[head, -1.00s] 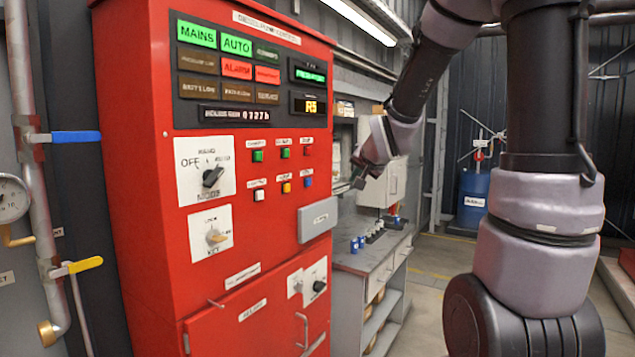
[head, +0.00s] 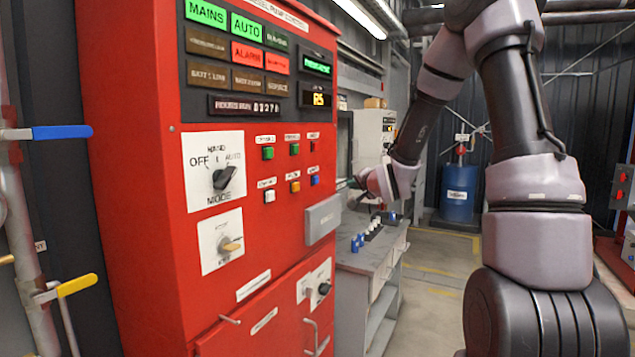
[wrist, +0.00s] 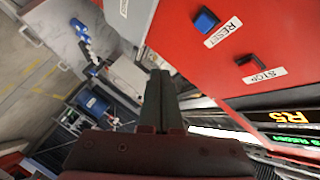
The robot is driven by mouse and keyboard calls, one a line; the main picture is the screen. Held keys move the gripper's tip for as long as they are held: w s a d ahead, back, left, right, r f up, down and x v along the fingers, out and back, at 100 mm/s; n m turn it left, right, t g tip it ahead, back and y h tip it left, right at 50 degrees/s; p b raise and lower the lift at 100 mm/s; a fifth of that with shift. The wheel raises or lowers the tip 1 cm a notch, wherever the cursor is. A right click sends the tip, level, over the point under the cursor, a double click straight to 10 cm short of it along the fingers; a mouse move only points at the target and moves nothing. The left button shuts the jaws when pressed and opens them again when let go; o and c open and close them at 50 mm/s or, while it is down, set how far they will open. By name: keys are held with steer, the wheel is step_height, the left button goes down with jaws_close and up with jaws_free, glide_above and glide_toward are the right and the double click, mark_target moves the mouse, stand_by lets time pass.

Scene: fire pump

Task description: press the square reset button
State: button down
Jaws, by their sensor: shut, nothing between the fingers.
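The square reset button is blue. It sits on the front of the red cabinet (head: 140,200), at the right end of the lower button row. In the head view the blue reset button (head: 315,180) is small; in the wrist view it (wrist: 206,20) shows large beside a RESET label (wrist: 223,33). My gripper (head: 344,184) is just right of the button in the head view, pointing at the cabinet. In the wrist view its closed fingers (wrist: 160,77) lie left of and below the button, apart from it and empty.
A red button (head: 313,145) marked STOP in the wrist view (wrist: 245,60) is above it. A grey box (head: 322,218) protrudes below. A bench (head: 360,262) with small items stands right of the cabinet.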

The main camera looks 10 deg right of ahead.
steer(key=w+a, duration=0.5)
steer(key=a, duration=0.2)
stand_by(0.3)
steer(key=shift+a, duration=0.1)
stand_by(1.8)
steer(key=shift+w+a, duration=0.3)
steer(key=shift+w+a, duration=0.3)
steer(key=shift+a, duration=0.1)
stand_by(0.9)
steer(key=shift+s+d, duration=0.55)
steer(key=shift+d, duration=0.2)
steer(key=shift+s+d, duration=0.75)
steer(key=shift+d, duration=0.25)
steer(key=shift+s+d, duration=0.75)
steer(key=shift+d, duration=0.25)
